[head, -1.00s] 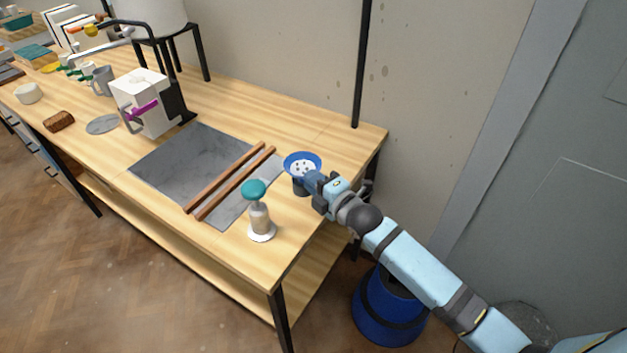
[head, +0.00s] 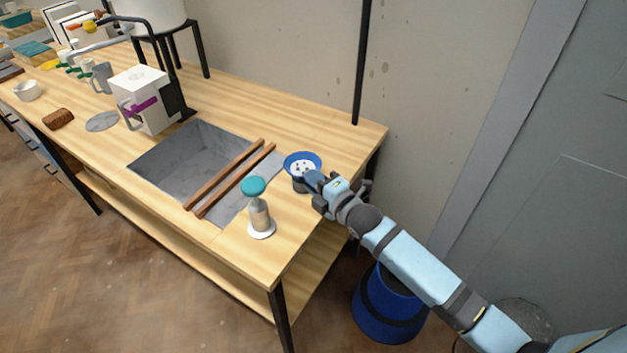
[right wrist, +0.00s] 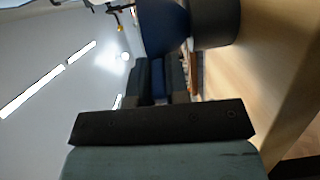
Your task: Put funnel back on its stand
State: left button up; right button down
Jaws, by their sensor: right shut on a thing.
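The funnel (head: 302,161) is blue outside, with a pale inside marked by dark spots. It is upright over a small dark grey stand (head: 298,187) at the right end of the bench. My right gripper (head: 313,183) is shut on the funnel's near right side. In the right wrist view the blue funnel (right wrist: 163,25) meets the grey stand (right wrist: 215,22) with no clear gap. I cannot tell whether it is fully seated. My left gripper is not in view.
Two wooden bars (head: 230,178) lie across the sink (head: 178,160), left of the stand. A black post (head: 361,65) rises behind. A blue bin (head: 386,312) is on the floor below.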

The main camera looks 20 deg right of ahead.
jog(key=c, duration=1)
grip_release()
jog(key=shift+c, duration=0.2)
jog(key=v, duration=1.3)
jog(key=shift+s, duration=0.4)
jog(key=shift+d, duration=0.1)
